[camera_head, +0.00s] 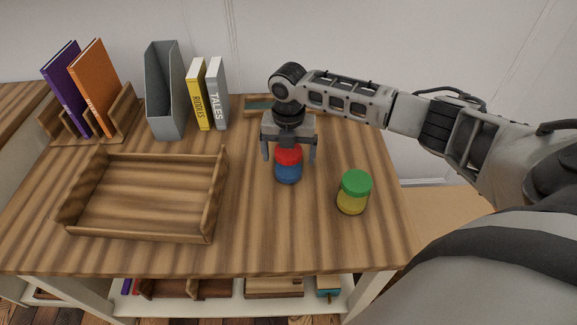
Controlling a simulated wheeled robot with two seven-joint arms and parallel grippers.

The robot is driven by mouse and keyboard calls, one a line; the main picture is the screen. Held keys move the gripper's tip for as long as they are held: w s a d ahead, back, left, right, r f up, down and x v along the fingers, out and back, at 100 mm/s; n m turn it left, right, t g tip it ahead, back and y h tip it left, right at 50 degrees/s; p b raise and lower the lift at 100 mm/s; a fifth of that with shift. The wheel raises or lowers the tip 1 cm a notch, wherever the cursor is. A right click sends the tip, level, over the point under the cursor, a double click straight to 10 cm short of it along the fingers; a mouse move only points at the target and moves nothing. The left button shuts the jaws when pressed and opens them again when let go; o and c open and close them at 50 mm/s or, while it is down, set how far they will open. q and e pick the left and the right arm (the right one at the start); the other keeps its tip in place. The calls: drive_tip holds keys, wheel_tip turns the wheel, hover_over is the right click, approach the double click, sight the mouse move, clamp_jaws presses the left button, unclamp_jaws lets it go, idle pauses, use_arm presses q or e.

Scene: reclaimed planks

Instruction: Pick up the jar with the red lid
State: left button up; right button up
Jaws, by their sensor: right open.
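The jar with the red lid (288,172) has a blue body and stands upright on the wooden tabletop (270,233). My right gripper (289,156) is above it, pointing down, with its fingers apart on either side of the red lid. I cannot tell whether the fingers touch the lid. A second jar (353,193), with a green lid and yellow body, stands upright to the right and nearer the front edge. My left gripper is not in view.
An empty wooden tray (146,236) fills the table's left front. Behind it stand a wooden rack (118,122) with purple and orange books, a grey file holder (165,95), and yellow (198,95) and grey (216,95) books. The table in front of the jars is clear.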

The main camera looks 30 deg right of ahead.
drive_tip(key=shift+f, duration=0.75)
drive_tip(key=c, duration=1.1)
drive_tip(key=shift+r, duration=0.2)
